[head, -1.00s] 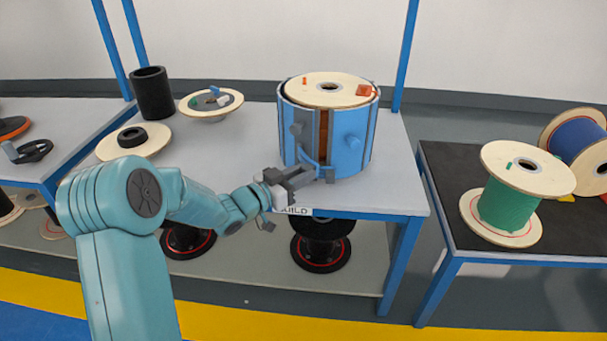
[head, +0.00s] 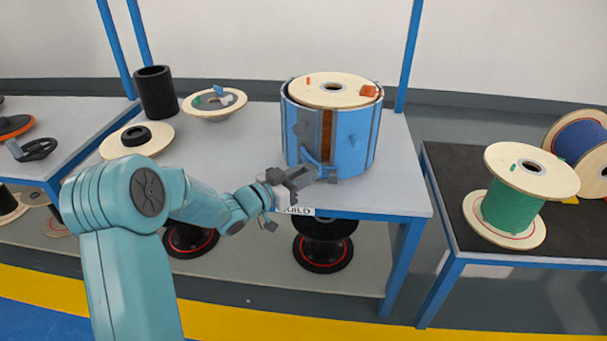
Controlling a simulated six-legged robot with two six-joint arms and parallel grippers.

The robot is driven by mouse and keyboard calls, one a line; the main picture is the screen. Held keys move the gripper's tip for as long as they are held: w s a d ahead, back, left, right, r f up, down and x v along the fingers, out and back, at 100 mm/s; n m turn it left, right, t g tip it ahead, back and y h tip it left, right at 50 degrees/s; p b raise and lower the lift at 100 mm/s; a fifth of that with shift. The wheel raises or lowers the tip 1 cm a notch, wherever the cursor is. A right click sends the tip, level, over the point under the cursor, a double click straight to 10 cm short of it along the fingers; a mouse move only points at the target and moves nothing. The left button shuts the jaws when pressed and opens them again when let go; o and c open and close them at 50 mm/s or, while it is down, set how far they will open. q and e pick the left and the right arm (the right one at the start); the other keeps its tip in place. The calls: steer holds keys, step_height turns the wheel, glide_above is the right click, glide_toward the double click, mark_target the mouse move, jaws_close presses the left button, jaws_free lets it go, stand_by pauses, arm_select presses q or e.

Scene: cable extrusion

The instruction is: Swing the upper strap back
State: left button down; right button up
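A blue-jacketed reel (head: 357,155) with a pale wooden top flange (head: 334,88) stands at the front right of the grey table. A vertical gap in the jacket shows brown material (head: 326,135). A curved blue strap-like piece (head: 313,158) crosses low at the gap; I cannot clearly tell an upper strap apart. My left gripper (head: 312,176) reaches the jacket's lower front, at this piece. Whether its fingers are closed on it is unclear. My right gripper is not in view.
The table (head: 235,150) also holds a black cylinder (head: 156,92), a flange with small parts (head: 214,103) and another with a black ring (head: 136,138). A green reel (head: 512,208) stands on the dark right-hand table. Blue uprights rise behind.

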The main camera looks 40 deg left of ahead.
arm_select(q)
steer(key=c, duration=1.1)
jaws_free()
steer(key=shift+w+a+r, duration=0.1)
steer(key=shift+a+r, duration=0.05)
steer(key=shift+a, duration=0.2)
steer(key=shift+o, duration=0.9)
steer(key=shift+s, duration=0.3)
steer(key=s+a, duration=0.1)
steer(key=s, duration=1.7)
steer(key=shift+b, duration=0.35)
steer(key=shift+s, duration=0.1)
